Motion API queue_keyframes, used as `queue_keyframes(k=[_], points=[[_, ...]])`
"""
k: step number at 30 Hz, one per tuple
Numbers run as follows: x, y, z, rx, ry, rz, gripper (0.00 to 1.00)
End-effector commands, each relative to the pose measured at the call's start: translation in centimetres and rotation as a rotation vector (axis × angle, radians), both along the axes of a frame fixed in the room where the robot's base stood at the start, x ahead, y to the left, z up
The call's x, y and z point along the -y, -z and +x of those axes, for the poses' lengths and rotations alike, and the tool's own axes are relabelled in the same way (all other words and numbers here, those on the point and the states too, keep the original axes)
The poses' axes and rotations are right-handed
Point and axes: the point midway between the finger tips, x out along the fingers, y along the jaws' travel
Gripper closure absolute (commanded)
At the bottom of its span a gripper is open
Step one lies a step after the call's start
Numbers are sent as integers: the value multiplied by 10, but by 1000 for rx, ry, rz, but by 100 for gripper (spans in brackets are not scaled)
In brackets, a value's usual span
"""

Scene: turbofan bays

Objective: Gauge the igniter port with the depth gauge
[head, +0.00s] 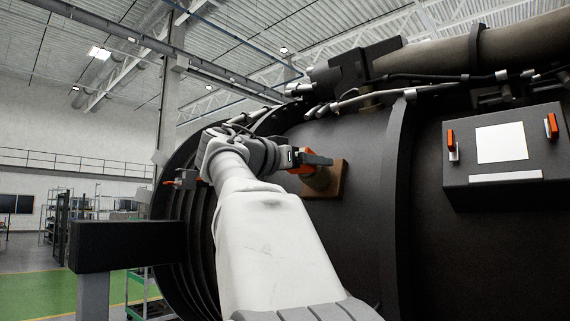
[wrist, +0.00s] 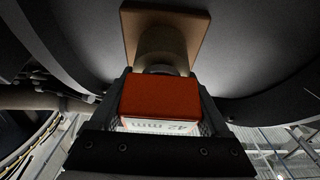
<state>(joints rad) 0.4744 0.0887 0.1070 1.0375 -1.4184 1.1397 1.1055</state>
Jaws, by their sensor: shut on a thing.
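My gripper (wrist: 160,92) is shut on the depth gauge, an orange block (wrist: 158,100) with a white label reading "42 mm". The igniter port is a tan round boss on a square plate (wrist: 190,22), on the dark engine casing. In the wrist view the gauge is in line with the boss, with a short grey part between them; I cannot tell whether its tip is inside. In the head view my gripper (head: 303,158) is at the port plate (head: 338,178), and orange of the gauge (head: 301,170) shows beside the boss. The port opening is hidden.
A dark box (head: 475,190) with white panels and orange-handled pieces is on the casing at right. Pipes and cables (head: 380,95) run above the port. A raised rib (head: 395,165) stands right of it. A dark beam (head: 125,245) is at left.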

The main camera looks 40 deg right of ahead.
Motion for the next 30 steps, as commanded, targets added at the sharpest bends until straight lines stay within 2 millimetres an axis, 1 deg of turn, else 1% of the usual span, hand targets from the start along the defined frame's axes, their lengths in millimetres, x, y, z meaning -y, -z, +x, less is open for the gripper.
queue_keyframes(k=[17,30], points=[[0,1,0,-1,2,1,87],[-28,-10,-2,0,-1,0,87]])
